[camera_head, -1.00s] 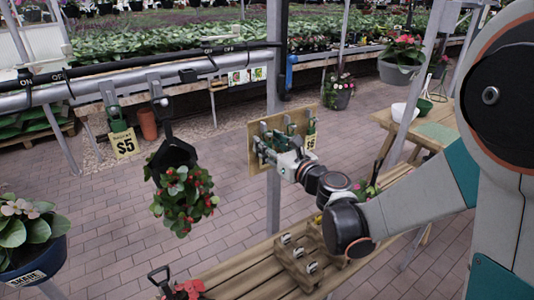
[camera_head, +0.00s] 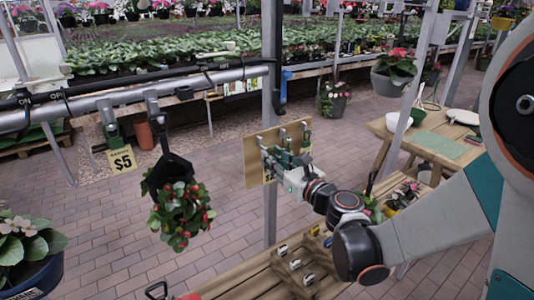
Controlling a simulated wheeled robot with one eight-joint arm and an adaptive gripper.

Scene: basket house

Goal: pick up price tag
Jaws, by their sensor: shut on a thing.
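My gripper (camera_head: 272,160) is in front of the wooden board (camera_head: 253,150), which has several green-and-grey clips on it. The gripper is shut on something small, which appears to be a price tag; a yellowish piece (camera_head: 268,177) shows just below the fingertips. Its print is too small to read. Another price tag, yellow and marked $5 (camera_head: 122,159), hangs from a green clip (camera_head: 111,133) on the rail at the left.
A hanging pot of red flowers (camera_head: 180,215) is left of the board. A metal post (camera_head: 271,210) stands beside it. A wooden bench (camera_head: 285,268) with a slotted block lies below my arm. A table (camera_head: 440,145) stands at the right. Brick floor is open at the left.

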